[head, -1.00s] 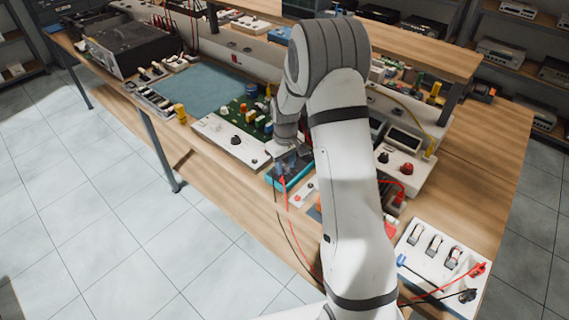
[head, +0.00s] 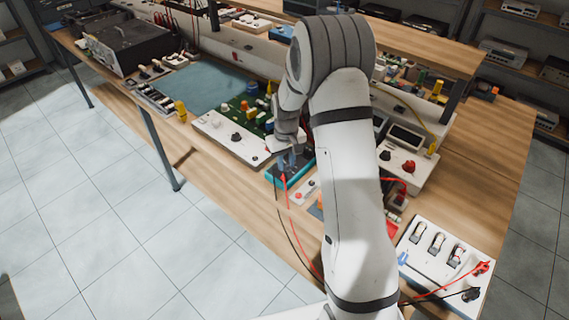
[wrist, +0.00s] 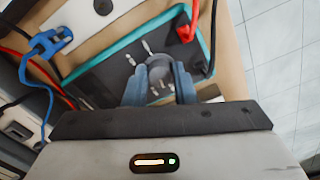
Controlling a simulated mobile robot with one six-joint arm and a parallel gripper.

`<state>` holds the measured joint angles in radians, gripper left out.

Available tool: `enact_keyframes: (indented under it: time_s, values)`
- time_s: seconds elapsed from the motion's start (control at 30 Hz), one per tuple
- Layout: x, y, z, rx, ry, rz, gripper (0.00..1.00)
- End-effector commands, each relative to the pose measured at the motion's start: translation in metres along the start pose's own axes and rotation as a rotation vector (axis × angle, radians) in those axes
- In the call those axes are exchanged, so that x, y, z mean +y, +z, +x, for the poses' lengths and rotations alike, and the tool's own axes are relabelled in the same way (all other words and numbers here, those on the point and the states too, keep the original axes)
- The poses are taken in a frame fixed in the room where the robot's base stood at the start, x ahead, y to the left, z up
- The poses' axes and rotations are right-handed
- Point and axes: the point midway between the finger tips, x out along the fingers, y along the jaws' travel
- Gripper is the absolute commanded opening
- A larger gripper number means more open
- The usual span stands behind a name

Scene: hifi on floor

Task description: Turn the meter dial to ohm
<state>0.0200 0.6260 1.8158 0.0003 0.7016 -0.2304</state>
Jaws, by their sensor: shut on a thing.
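The meter (wrist: 112,83) has a dark face and a teal rim. In the wrist view it lies flat under my gripper (wrist: 160,88). The round grey dial (wrist: 160,67) is between my two blue-grey fingertips, which are shut on its sides. Pale marks are set around the dial, too small to read, so I cannot tell which one it points to. In the head view the meter (head: 278,181) shows beside my gripper (head: 287,160), and my arm hides part of it and the dial.
A red plug (wrist: 187,28) and a black lead are at the meter's edge. A blue plug (wrist: 52,41) lies at upper left in the wrist view. A white board with knobs (head: 235,138) stands close by. A white switch panel (head: 445,260) is at right. The tiled floor is clear.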

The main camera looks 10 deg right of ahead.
Motion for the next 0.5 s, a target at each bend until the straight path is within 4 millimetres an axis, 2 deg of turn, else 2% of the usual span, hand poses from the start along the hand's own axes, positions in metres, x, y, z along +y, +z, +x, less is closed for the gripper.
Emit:
enact_keyframes:
  time_s: [0.5]
  values:
    - [0.0011, -0.0014, 0.0008, 0.006, 0.001, 0.487, 0.01]
